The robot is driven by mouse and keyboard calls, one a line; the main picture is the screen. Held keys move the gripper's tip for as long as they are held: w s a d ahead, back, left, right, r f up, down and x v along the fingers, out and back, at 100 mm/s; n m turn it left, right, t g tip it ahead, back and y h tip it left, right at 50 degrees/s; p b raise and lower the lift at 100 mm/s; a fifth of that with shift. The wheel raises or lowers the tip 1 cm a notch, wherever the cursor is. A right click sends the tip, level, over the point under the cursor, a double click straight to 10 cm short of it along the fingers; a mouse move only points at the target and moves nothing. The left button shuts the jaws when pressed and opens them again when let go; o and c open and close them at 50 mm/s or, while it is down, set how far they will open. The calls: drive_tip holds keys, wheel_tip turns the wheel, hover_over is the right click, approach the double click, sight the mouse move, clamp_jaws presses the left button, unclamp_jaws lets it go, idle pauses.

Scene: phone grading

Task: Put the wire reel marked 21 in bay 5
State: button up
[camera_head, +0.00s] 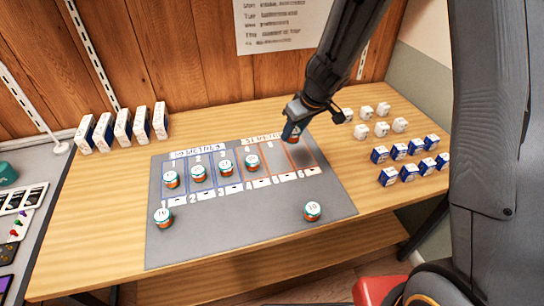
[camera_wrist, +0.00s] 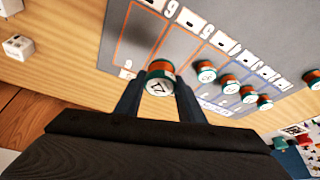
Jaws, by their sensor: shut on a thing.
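A row of reels, such as this one (camera_head: 171,180), stands in bays to the left.
Two loose reels stand near the mat's front, at left (camera_head: 163,217) and right (camera_head: 312,211). White boxes (camera_head: 365,131) and blue boxes (camera_head: 413,147) stand right of the mat; tall boxes (camera_head: 123,127) stand back left. The mat's front middle is clear.

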drive_tip(key=a+f+n, duration=0.1)
drive_tip(key=f, duration=0.1)
drive_tip(key=a+f+n+b, duration=0.1)
drive_tip(key=a+f, duration=0.1)
drive_tip(key=a+f+b, duration=0.1)
drive_tip(key=shift+w+a+f+n+g+y, duration=0.25)
drive_tip(key=shift+a+f+n+g+y, duration=0.05)
drive_tip(key=shift+a+f+n+g, duration=0.1)
drive_tip(key=shift+d+f+b, duration=0.1)
drive_tip(key=shift+f+b, duration=1)
drive_tip(key=shift+f, duration=1.05)
drive_tip(key=shift+f, duration=0.15)
drive_tip(key=o, duration=1)
